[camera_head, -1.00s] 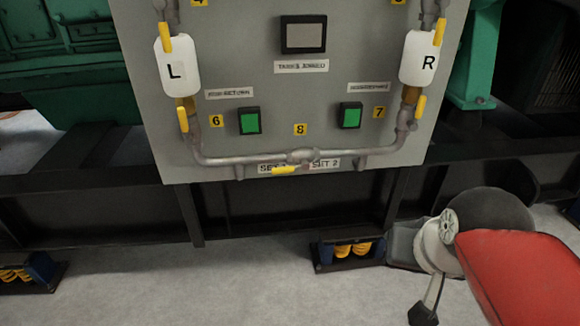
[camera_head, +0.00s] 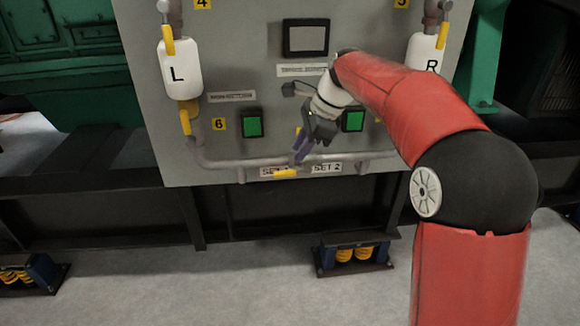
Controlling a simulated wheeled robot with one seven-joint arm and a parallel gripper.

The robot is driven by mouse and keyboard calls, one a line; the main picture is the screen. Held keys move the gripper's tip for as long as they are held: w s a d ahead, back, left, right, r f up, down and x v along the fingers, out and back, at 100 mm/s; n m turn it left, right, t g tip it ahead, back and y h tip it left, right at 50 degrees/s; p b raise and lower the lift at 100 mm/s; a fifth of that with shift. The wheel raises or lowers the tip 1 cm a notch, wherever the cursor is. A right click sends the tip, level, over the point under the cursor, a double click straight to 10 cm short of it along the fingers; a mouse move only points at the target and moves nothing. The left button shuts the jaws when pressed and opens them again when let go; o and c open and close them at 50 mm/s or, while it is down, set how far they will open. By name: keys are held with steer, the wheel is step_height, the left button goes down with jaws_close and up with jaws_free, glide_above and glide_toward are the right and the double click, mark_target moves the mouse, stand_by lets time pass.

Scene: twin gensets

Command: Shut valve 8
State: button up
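Valve 8 sits at the middle of the grey cross pipe low on the panel. Its yellow handle (camera_head: 286,173) points left, roughly in line with the pipe. My gripper (camera_head: 301,158) is in front of the valve, its dark and purple fingers pointing down just above the handle. It hides the valve body and most of the yellow 8 label. I cannot tell whether the fingers touch anything or how far apart they are.
The grey panel (camera_head: 240,60) carries white tanks L (camera_head: 181,70) and R (camera_head: 423,53), which my arm partly covers. Yellow handles (camera_head: 185,121) stand upright on the left pipe. Green buttons (camera_head: 251,124) and (camera_head: 353,120) flank my gripper.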

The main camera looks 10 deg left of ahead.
mark_target(290, 172)
steer(key=b+x, duration=0.1)
steer(key=x, duration=0.6)
steer(key=shift+f, duration=0.1)
steer(key=shift+c, duration=0.4)
jaws_close()
